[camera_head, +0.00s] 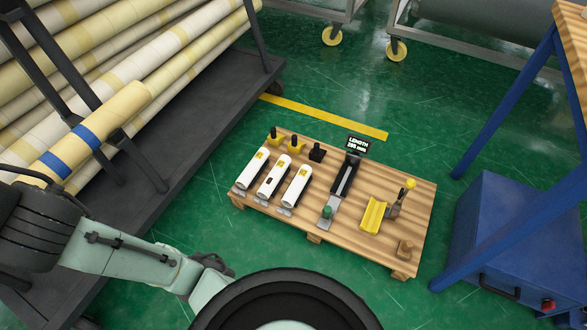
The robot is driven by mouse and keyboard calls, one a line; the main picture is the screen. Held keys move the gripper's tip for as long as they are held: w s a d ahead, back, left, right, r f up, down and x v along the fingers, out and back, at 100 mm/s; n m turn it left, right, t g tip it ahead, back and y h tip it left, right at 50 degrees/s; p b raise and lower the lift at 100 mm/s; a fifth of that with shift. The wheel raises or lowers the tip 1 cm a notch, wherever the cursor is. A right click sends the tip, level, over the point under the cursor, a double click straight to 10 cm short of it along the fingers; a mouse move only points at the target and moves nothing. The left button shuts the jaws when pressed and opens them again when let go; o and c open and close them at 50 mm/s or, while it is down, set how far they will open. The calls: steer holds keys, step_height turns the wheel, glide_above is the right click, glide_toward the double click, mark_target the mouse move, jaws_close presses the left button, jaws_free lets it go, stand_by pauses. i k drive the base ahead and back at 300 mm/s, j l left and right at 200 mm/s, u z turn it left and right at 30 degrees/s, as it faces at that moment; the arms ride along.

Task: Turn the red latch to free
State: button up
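A small red part (548,305) shows low on the front of the blue cabinet at the bottom right. It is too small to tell whether it is the latch or which way it is turned. No other red piece is clear in view. My arm comes in from the lower left.
A wooden pallet (410,243) on the green floor bears white devices (273,177), a black slide with a length display (358,143) and a yellow cradle (373,214). A rack of wrapped rolls (130,60) stands left. The blue cabinet (515,225) and bench leg (495,165) stand right.

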mark_target(548, 305)
steer(key=z, duration=2.15)
